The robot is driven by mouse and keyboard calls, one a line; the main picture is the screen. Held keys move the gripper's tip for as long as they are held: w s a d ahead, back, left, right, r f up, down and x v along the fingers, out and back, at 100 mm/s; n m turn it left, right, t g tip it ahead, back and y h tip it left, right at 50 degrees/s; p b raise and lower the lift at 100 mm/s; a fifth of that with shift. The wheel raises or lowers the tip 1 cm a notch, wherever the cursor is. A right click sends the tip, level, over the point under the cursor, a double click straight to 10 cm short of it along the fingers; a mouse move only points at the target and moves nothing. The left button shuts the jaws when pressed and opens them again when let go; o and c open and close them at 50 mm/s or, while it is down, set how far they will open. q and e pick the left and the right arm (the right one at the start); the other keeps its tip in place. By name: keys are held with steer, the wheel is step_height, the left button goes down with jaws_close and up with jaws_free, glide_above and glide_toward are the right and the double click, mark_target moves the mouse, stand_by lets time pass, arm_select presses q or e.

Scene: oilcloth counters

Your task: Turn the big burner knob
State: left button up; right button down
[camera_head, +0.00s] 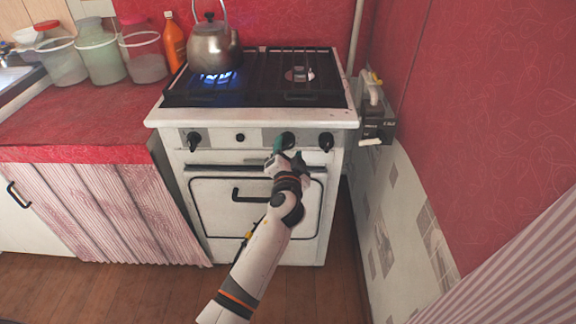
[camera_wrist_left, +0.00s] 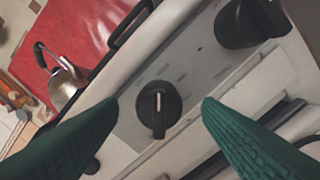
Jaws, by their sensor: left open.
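The white stove (camera_head: 240,118) has a row of black knobs on its front panel. My left gripper (camera_head: 284,158) is open at the knob (camera_head: 286,140) right of the panel's middle and partly hides it. In the left wrist view this knob (camera_wrist_left: 158,108), with a white pointer line, lies between the two green fingertips of my left gripper (camera_wrist_left: 160,106). I cannot tell whether the fingers touch it. The far-right knob (camera_head: 326,141) also shows in the left wrist view (camera_wrist_left: 240,25). A far-left knob (camera_head: 194,140) stands apart. My right gripper is not in view.
A metal kettle (camera_head: 214,46) stands over a lit blue flame (camera_head: 216,78) at the back left. The oven door handle (camera_head: 250,196) is below the gripper. A red counter (camera_head: 80,118) is at left, and a red wall (camera_head: 480,110) is close at right.

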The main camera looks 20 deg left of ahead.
arm_select(q)
steer(key=v, duration=0.9)
steer(key=shift+s, duration=0.3)
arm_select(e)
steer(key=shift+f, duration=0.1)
arm_select(q)
steer(key=shift+d+r, duration=0.1)
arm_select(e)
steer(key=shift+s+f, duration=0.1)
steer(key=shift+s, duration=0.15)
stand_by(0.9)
